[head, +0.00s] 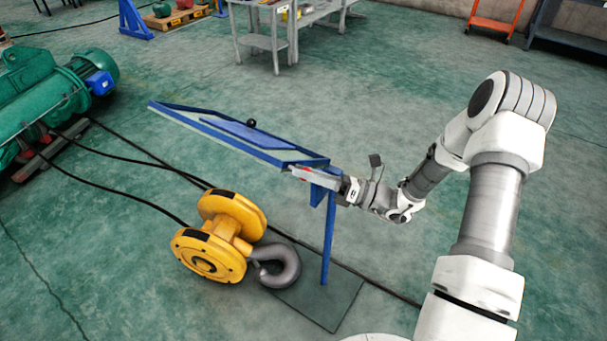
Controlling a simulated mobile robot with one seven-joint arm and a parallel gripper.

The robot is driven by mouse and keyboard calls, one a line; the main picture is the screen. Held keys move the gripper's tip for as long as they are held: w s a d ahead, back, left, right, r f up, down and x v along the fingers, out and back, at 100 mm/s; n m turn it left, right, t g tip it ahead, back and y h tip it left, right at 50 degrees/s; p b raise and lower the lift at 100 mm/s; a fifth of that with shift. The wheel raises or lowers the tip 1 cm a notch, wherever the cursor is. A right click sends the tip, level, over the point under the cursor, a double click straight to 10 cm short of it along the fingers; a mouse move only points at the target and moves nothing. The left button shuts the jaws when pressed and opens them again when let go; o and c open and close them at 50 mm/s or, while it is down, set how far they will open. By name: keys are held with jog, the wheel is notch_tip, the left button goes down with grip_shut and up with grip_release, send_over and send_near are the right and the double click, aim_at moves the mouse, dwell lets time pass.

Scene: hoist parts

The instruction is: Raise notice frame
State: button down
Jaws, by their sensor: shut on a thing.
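The notice frame (225,128) is a blue rectangular frame with a blue inner panel and a small black knob on top. It lies tilted, close to flat, at the head of a blue post (328,240). The post stands on a dark flat base plate (325,300) on the floor. My gripper (315,174) comes from the right and is shut at the frame's near right corner, by the post's top. The fingertips are small here, and their exact contact is partly hidden.
A yellow hook block (218,240) with a grey hook (275,268) lies left of the base plate. Black cables (140,155) cross the floor. A green hoist (50,95) stands at the left. A grey table (270,40) is at the back. The floor behind the frame is clear.

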jog(key=shift+w+r, duration=0.1)
jog(key=shift+r, duration=0.3)
jog(key=c, duration=0.5)
grip_release()
jog(key=shift+c, duration=0.2)
jog(key=shift+f, duration=0.15)
jog(key=shift+d, duration=0.1)
jog(key=shift+d+f, duration=0.1)
jog(key=shift+d, duration=0.15)
jog(key=b+v, duration=0.1)
jog(key=v, duration=1.5)
jog(key=shift+s+d, duration=0.2)
jog(key=shift+d, duration=0.1)
jog(key=shift+f, duration=0.1)
